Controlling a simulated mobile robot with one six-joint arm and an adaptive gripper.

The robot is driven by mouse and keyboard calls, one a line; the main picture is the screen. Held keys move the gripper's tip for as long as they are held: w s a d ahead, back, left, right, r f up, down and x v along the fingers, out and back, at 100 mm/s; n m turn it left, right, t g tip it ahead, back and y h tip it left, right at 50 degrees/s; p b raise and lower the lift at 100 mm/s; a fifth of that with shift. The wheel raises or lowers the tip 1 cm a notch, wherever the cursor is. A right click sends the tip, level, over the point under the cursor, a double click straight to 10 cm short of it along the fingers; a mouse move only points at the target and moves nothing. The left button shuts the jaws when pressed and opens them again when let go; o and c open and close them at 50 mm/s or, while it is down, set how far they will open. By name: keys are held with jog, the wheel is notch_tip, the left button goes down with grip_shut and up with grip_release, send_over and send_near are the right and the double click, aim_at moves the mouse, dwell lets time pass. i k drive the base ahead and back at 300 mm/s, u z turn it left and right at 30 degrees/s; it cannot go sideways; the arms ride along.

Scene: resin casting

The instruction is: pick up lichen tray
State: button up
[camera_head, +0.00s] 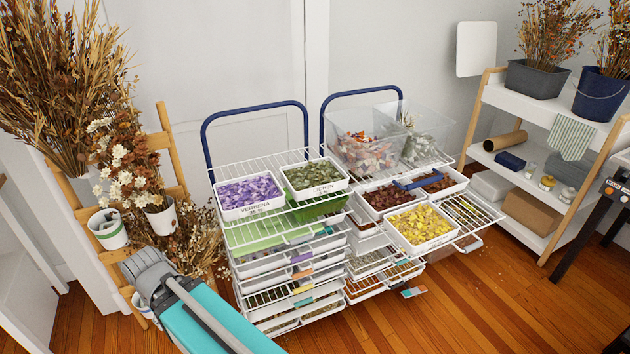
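The lichen tray (321,190) is a white tray with a label reading LICHEN on its front wall and grey-green pieces inside. It sits on the top wire shelf of the left rack (275,232), towards that shelf's right side. The white verbena tray (250,210), with purple pieces, stands close to its left. A green tray (320,209) is partly visible beneath the wire shelf below it. A teal and grey part of my arm shows at the lower left, well apart from the trays. My gripper is not in view.
A right rack (478,216) holds a yellow-filled tray (421,243), brown-filled trays and clear bins (368,161). Blue handles (254,108) rise behind the racks. Dried flowers on a wooden ladder stand (168,141) crowd the left. Wooden floor (480,310) is clear at front right.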

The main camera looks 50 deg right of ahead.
aim_at(304, 180)
jog(key=z, duration=0.05)
jog(key=k, duration=1.45)
jog(key=z, duration=1.35)
jog(key=i, duration=0.95)
jog(key=z, duration=0.1)
